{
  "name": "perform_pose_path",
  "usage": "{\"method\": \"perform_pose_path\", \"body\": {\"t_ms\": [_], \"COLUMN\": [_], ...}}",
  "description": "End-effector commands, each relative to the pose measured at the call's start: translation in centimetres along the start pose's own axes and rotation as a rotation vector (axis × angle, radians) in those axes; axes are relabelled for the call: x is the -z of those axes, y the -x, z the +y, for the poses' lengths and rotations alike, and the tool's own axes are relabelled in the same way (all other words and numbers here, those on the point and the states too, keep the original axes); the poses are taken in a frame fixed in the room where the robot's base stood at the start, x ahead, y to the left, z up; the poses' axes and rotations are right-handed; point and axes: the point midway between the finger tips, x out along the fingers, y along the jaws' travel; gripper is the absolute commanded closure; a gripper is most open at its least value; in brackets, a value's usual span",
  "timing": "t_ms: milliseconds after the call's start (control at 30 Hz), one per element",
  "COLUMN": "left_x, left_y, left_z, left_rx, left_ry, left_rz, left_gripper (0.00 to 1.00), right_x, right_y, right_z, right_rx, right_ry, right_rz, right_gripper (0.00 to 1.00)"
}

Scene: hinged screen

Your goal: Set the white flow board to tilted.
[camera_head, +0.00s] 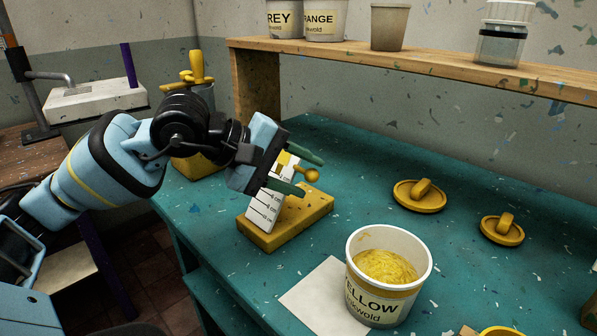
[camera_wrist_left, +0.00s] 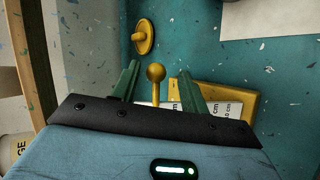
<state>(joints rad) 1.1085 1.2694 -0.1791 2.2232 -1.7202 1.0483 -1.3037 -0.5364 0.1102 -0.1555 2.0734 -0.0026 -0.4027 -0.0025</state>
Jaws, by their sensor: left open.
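The white flow board (camera_head: 264,208) has dark centimetre marks and is on a yellow base block (camera_head: 308,218) on the teal bench. It slopes up from the block towards my left gripper, which hides part of it, so its exact angle is unclear. A yellow ball knob (camera_head: 312,175) shows at its upper end. My left gripper (camera_head: 311,177) is open, its green fingers on either side of the knob. In the left wrist view the knob (camera_wrist_left: 156,72) is between the spread fingers (camera_wrist_left: 157,78), with no clear contact. My right gripper is not in view.
A tub of yellow (camera_head: 390,268) stands on white paper (camera_head: 312,297) at the front. Two yellow lids (camera_head: 419,196) (camera_head: 502,230) lie to the right. A wooden shelf (camera_head: 430,68) with tubs runs along the back. The bench between block and lids is clear.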

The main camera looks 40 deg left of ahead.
Motion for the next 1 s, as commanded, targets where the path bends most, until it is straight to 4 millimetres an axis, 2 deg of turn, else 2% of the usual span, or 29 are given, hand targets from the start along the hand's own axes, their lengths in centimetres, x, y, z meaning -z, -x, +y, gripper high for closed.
{"method": "perform_pose_path", "body": {"t_ms": [167, 600, 1000], "left_x": [0.1, 0.3, 0.0], "left_y": [0.3, 3.8, 6.8], "left_z": [0.0, -0.3, 0.0], "left_rx": [-0.002, 0.001, -0.002], "left_ry": [0.001, 0.004, 0.002], "left_rz": [0.002, 0.004, -0.001], "left_gripper": [0.55, 0.55, 0.55], "right_x": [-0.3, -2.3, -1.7], "right_y": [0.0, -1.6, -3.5], "right_z": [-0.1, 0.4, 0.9], "right_rx": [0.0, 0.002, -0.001], "right_ry": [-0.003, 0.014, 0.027], "right_rz": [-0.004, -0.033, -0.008], "right_gripper": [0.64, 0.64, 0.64]}}
